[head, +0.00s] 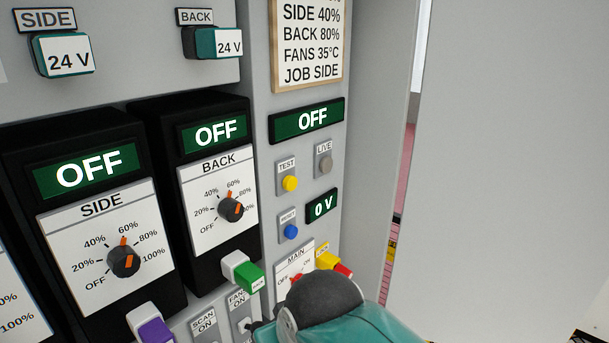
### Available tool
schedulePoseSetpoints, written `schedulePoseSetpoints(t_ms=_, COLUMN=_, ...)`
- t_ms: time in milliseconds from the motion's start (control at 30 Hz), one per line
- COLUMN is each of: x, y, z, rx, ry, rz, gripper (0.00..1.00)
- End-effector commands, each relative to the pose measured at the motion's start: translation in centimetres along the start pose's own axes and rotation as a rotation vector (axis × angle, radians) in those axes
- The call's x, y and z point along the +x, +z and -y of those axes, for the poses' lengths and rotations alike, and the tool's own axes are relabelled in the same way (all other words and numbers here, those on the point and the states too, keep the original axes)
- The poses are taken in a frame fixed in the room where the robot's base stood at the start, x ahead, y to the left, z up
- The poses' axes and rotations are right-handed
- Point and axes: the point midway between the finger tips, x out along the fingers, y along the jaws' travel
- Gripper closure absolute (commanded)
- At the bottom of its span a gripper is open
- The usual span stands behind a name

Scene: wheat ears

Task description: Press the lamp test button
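The lamp test button is a round yellow button (290,183) on a small grey plate labelled TEST. It is on the right-hand column of the panel, below a green OFF display (307,120). Nothing covers it. A teal and dark grey part of my arm shows at the bottom centre, below and to the right of the button and apart from it in the picture. I cannot make out my gripper's fingers.
A blue RESET button (291,232) sits just below, with a grey LIVE lamp (325,163) and a 0 V display (322,207) to the right. My arm partly covers the MAIN switch (297,278). SIDE (124,260) and BACK (230,208) dials stand left.

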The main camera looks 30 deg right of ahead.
Motion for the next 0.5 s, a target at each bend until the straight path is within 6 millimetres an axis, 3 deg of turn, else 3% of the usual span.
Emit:
schedulePoseSetpoints(t_ms=33, x=0.0, y=0.0, z=0.0, rx=0.0, ry=0.0, rz=0.0, gripper=0.5)
schedulePoseSetpoints(t_ms=300, x=0.0, y=0.0, z=0.0, rx=0.0, ry=0.0, rz=0.0, gripper=1.0)
schedulePoseSetpoints(t_ms=500, x=0.0, y=0.0, z=0.0, rx=0.0, ry=0.0, rz=0.0, gripper=1.0)
